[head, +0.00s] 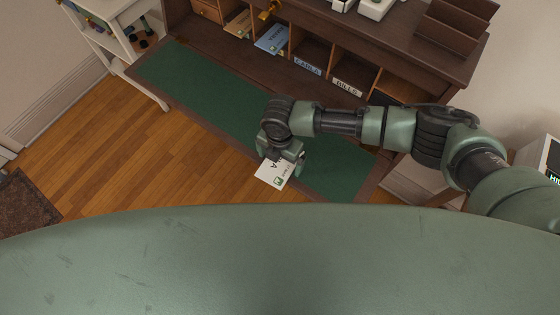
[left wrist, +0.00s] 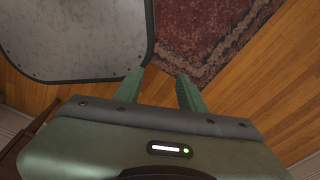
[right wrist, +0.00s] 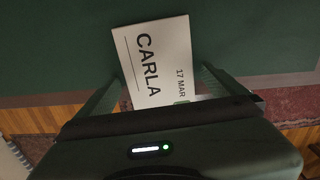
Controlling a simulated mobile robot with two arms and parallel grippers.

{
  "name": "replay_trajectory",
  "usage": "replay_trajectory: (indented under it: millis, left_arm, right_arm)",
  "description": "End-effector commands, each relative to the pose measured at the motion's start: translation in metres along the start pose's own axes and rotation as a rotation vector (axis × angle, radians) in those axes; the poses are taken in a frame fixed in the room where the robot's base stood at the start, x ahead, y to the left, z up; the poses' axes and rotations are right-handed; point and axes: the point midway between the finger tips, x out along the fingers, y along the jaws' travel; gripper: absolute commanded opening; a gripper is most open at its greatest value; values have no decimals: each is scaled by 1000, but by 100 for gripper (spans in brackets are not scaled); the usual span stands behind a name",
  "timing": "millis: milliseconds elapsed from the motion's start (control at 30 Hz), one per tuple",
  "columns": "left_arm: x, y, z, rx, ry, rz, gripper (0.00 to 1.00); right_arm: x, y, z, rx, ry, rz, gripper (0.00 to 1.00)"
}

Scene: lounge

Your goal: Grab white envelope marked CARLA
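The white envelope (right wrist: 155,60) shows in the right wrist view with the black word CARLA, the date 17 MAR and a small green mark. My right gripper (right wrist: 162,78) has one finger at each side edge of it, and the envelope fills the gap between them. In the head view the envelope (head: 270,174) sticks out below my right gripper (head: 284,163), past the desk's front edge, and appears held clear of the desk. My left gripper (left wrist: 160,82) is partly open and empty in the left wrist view.
The desk has a green mat (head: 195,83), bare where seen. Behind it are pigeonholes with labels CARLA (head: 307,67) and BILLS (head: 347,87). A blue envelope (head: 271,39) sits in another slot. A white shelf (head: 100,35) stands left. Wood floor (head: 130,165) lies in front.

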Motion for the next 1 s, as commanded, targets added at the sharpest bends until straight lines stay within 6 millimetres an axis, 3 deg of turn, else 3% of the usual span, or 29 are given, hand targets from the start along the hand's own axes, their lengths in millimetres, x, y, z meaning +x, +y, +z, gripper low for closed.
replay_trajectory:
  millis: [33, 167, 200, 467, 667, 767, 1000]
  left_arm:
    - [0, 1, 6, 0, -9, 1, 40]
    - [-1, 3, 21, 0, -29, 4, 40]
    - [-1, 4, 24, 0, -34, 4, 40]
    - [-1, 4, 25, 0, -36, 4, 40]
    - [1, 2, 20, 0, -29, 3, 40]
    - [4, 2, 17, 0, -24, 2, 40]
    - [14, 2, 17, 0, -22, 2, 40]
  right_arm:
    - [0, 0, 0, 0, 0, 0, 83]
    - [0, 0, 0, 1, 0, 0, 47]
    - [0, 0, 0, 1, 0, 0, 42]
    - [-2, 0, 0, 1, 0, 1, 42]
    - [-16, 1, 0, 1, 0, 3, 42]
    - [-34, 1, 1, -1, -2, 5, 42]
    - [-105, 2, 1, -1, -3, 8, 42]
